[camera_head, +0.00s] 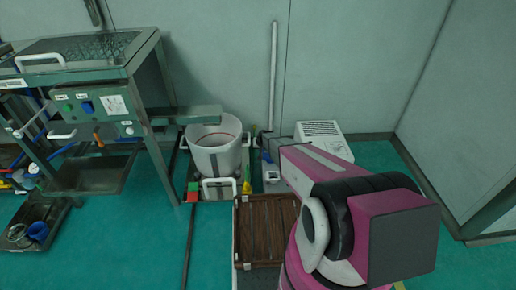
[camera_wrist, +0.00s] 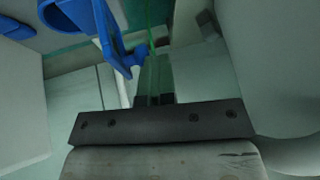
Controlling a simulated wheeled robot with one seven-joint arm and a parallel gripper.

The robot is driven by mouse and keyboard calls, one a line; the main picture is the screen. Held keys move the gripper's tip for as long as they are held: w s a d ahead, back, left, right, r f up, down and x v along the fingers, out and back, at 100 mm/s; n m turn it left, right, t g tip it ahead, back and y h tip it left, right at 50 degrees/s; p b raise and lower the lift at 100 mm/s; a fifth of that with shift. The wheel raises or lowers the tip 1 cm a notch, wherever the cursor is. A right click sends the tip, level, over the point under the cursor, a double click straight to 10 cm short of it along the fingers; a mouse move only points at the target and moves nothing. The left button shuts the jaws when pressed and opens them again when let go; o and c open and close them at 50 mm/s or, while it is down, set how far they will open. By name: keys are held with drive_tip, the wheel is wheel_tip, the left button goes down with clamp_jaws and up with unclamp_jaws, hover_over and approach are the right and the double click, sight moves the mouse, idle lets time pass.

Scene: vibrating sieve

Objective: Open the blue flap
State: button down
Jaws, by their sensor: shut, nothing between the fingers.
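A blue part (camera_wrist: 88,18), which may be the blue flap, shows at the top left of the wrist view. It is cut off by the picture's edge, so I cannot tell how far it stands open. My gripper (camera_wrist: 154,62) is shut and empty, pointing up the picture just right of the blue part's lower end. I cannot tell whether they touch. In the head view my gripper (camera_head: 264,146) is small and dark, right of a white bucket (camera_head: 216,148). I cannot make out the flap there for sure; my arm hides part of that area.
A metal sieve machine (camera_head: 150,75) with a control panel stands at the left, its chute reaching over the bucket. A brown slatted crate (camera_head: 262,262) lies below my arm. A white vented box (camera_head: 322,136) stands by the back wall. The green floor at the right is clear.

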drive_tip(key=shift+f, duration=0.1)
idle(0.3)
drive_tip(key=shift+r, duration=0.9)
drive_tip(key=s+d+r+g+h, duration=0.1)
drive_tip(key=s+d+r, duration=0.3)
drive_tip(key=s+r, duration=0.6)
drive_tip(key=s+d+r+g, duration=0.2)
drive_tip(key=s+d+r, duration=0.1)
drive_tip(key=s+r, duration=0.8)
drive_tip(key=s+d+r+m+g+h, duration=0.1)
drive_tip(key=s+d+r, duration=0.3)
drive_tip(key=s+r, duration=0.6)
drive_tip(key=s+g, duration=0.1)
drive_tip(key=s, duration=0.3)
drive_tip(key=shift+s+d+r+h, duration=0.15)
drive_tip(key=shift+d+r+h, duration=0.1)
drive_tip(key=shift+d+h, duration=0.1)
drive_tip(key=shift+a, duration=0.1)
